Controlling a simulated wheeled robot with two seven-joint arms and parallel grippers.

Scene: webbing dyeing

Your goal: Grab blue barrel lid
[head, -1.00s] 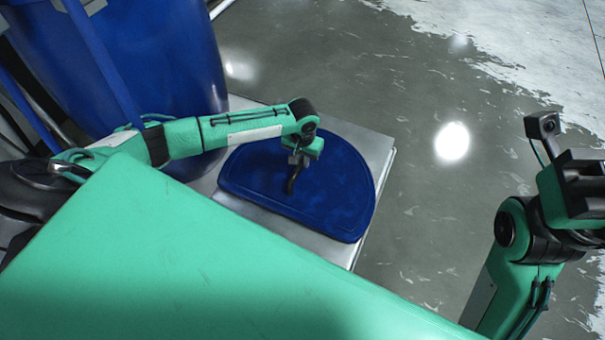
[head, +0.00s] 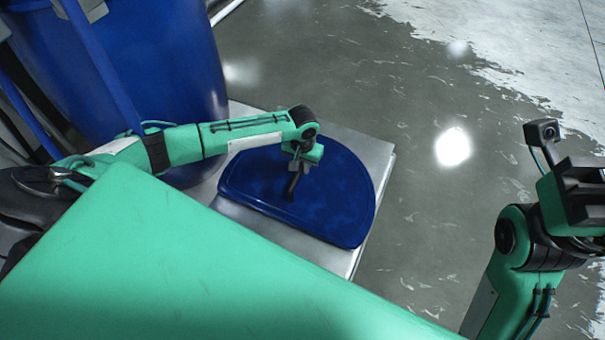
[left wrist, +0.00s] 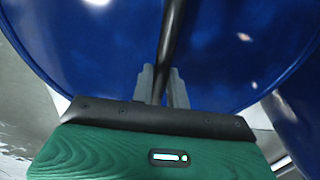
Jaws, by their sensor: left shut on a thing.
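The blue barrel lid (head: 335,190) is a half-round blue panel with a dark bar handle (head: 292,186). It lies over the pale metal stand in the head view. In the left wrist view the lid (left wrist: 100,60) fills most of the picture, with the dark handle (left wrist: 170,45) running up its middle. My left gripper (head: 298,166) is over the lid and shut on the handle; its grey fingers (left wrist: 163,84) stand on both sides of the handle. My right arm is at the right edge of the head view, and its fingertips are not visible.
A large blue barrel (head: 170,60) stands at the upper left, close to my left arm. The metal stand (head: 375,165) is under the lid. Open grey floor (head: 430,220) lies to the right, with a pale patch at the upper right.

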